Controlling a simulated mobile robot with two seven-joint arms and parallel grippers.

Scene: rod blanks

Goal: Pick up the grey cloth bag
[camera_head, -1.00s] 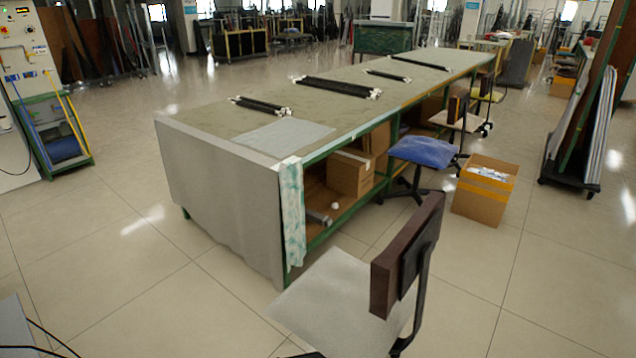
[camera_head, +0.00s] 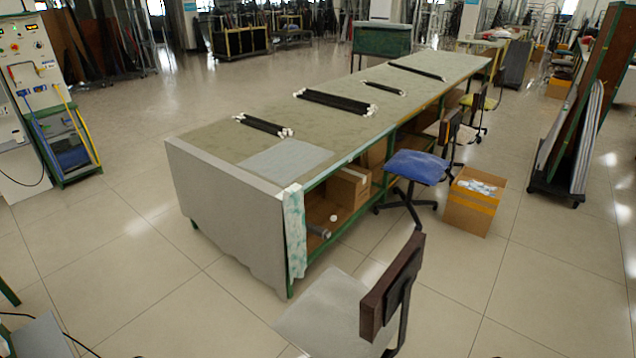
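I cannot make out a clear grey cloth bag. A flat grey cloth piece (camera_head: 285,160) lies on the near end of the long worktable (camera_head: 222,138); I cannot tell whether it is a bag. Larger grey cloth (camera_head: 228,215) hangs down over the table's near end. Neither of my grippers shows in this view.
Bundles of black rods (camera_head: 335,102) lie along the table. A grey-seated chair (camera_head: 325,310) stands at the table's near right corner, a blue chair (camera_head: 417,167) and open cardboard box (camera_head: 470,205) farther along. Left of the table, the tiled floor (camera_head: 110,235) is clear.

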